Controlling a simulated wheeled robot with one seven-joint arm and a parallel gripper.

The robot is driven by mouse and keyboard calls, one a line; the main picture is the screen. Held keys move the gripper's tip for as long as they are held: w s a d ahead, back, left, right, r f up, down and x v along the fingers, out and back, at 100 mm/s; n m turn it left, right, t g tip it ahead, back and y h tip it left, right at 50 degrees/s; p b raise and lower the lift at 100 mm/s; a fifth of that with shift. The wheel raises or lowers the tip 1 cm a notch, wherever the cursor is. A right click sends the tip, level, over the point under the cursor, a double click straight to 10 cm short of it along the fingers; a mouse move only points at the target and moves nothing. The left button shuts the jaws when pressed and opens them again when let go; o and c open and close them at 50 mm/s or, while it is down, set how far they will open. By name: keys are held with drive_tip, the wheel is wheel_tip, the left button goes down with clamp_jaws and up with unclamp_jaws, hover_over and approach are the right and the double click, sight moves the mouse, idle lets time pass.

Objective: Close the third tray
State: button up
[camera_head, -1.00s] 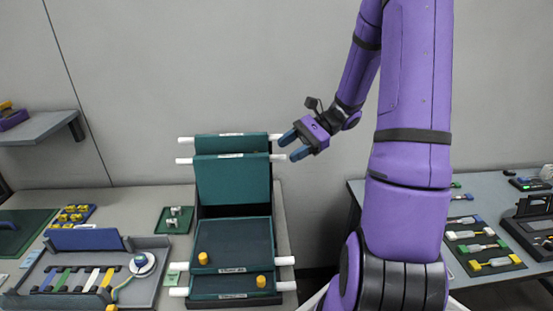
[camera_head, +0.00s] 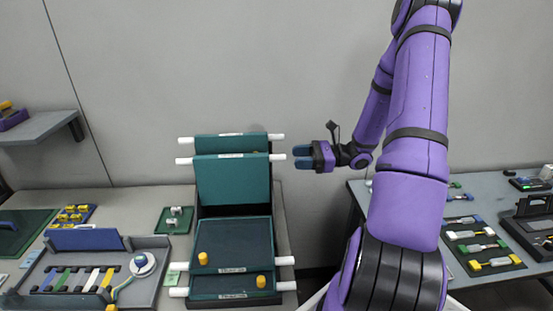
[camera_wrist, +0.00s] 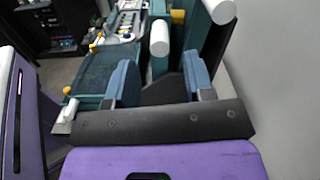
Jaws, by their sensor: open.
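A stack of hinged dark green trays stands on the left table. Two trays are raised: a front one (camera_head: 232,182) and one just behind it (camera_head: 215,142). Two lower trays (camera_head: 235,240) lie nearly flat. Each has white rod ends at its sides; the labels are too small to read. My gripper (camera_head: 302,157) is open and empty, just right of the front raised tray's right rod end (camera_head: 278,158), apparently apart from it. In the wrist view that rod end (camera_wrist: 160,38) shows between and beyond the blue fingers (camera_wrist: 160,80).
Yellow knobs (camera_head: 203,258) sit on the lower trays. A grey work tray (camera_head: 150,285) with coloured strips and a small green tray (camera_head: 174,221) lie to the left. The wall is close behind the raised trays. A second table (camera_head: 465,205) stands right, beyond a gap.

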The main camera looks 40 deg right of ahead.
sight(277, 158)
drive_tip(key=x, duration=0.7)
drive_tip(key=shift+a, duration=0.15)
clamp_jaws()
